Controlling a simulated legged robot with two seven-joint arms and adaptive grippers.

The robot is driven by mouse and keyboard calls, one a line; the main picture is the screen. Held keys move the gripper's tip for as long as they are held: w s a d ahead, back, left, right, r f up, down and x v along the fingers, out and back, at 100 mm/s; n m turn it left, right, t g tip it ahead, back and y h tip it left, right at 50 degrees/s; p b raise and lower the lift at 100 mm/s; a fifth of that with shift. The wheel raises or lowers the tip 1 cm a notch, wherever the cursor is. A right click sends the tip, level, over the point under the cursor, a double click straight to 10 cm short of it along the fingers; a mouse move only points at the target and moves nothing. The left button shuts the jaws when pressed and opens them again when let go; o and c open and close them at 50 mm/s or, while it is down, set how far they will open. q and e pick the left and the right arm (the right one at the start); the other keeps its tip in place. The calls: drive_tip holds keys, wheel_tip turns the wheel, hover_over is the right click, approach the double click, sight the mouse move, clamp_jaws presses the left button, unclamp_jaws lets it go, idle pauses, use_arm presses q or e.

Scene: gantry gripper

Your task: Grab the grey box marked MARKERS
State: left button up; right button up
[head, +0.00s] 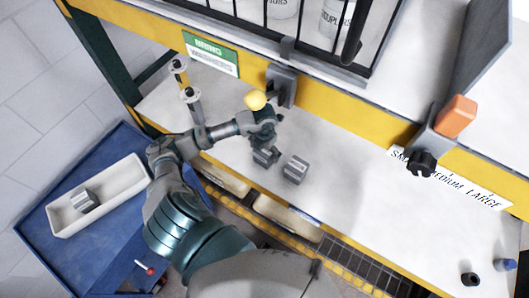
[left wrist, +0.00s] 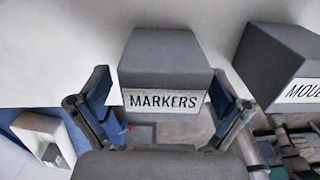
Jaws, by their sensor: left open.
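The grey box marked MARKERS (left wrist: 165,70) fills the middle of the left wrist view, its label facing my camera. In the head view it is a small grey box (head: 266,157) on the white worktop, partly hidden by my gripper. My left gripper (left wrist: 160,88) is open, with one blue-padded finger to each side of the box. In the head view my left gripper (head: 264,138) is right at the box. I cannot tell whether the fingers touch it. My right gripper is not in view.
A second grey box (head: 296,168), its label partly cut off in the left wrist view (left wrist: 280,65), stands close to the right. A white tray (head: 130,177) with a grey box lies on a blue surface at left.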

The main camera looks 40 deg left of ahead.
use_arm(q)
drive_tip(key=shift+f, duration=0.45)
drive_tip(key=shift+d, duration=0.1)
drive_tip(key=c, duration=1.5)
drive_tip(key=shift+r, duration=0.1)
